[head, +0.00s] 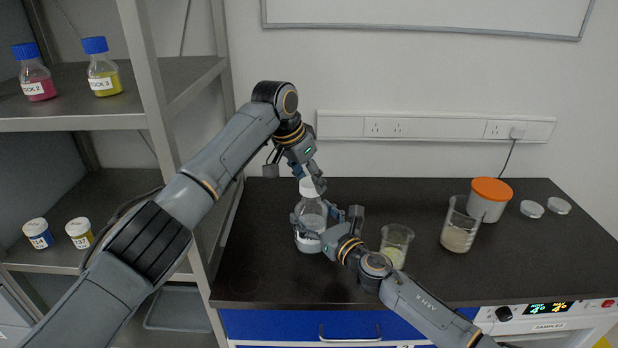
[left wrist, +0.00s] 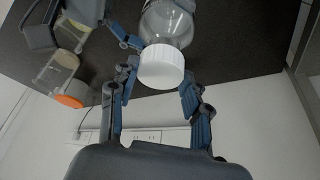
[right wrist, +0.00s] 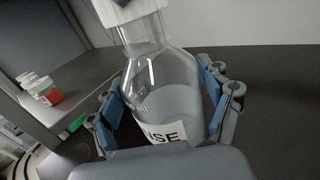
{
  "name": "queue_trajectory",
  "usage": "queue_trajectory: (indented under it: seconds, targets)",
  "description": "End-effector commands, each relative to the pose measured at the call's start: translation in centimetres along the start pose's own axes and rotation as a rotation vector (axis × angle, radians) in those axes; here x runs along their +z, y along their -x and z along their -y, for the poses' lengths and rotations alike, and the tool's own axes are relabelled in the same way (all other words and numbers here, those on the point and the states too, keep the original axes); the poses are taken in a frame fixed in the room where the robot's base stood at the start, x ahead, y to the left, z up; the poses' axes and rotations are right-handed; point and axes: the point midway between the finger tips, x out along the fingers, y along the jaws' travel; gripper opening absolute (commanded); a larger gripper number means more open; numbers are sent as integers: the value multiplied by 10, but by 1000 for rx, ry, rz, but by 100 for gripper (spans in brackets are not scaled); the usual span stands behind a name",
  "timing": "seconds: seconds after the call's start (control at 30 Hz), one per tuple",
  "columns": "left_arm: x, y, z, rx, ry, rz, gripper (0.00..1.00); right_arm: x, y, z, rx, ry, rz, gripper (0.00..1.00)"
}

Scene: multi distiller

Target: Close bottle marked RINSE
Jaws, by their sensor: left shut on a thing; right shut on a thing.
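The clear bottle (head: 311,240) stands upright on the dark bench, with clear liquid inside. Its label ending in "INSE" (right wrist: 164,134) shows in the right wrist view. A white cap (head: 307,187) sits at the bottle's mouth; I cannot tell how tight it is. It also shows in the left wrist view (left wrist: 161,67). My left gripper (head: 311,183) comes from above and is shut on the cap, with a finger on each side. My right gripper (head: 313,229) is lower, shut around the bottle's body from the right.
A small beaker (head: 397,243) stands right of my right gripper. A metal shelf (head: 150,122) with several bottles stands at the left. The bench's front left is clear.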

Motion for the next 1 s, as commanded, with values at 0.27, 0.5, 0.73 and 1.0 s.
queue_trajectory:
  seconds: [0.27,0.5,0.73,1.0]
  targets:
    - [1,-2,0,0,0,0,32,0,0,0,-1,0,0,22]
    - [2,-6,0,0,0,-1,32,0,0,0,-1,0,0,22]
    - [4,-10,0,-1,0,-1,32,0,0,0,-1,0,0,22]
    - [3,-10,3,52,-123,5,32,0,0,0,-1,1,0,0]
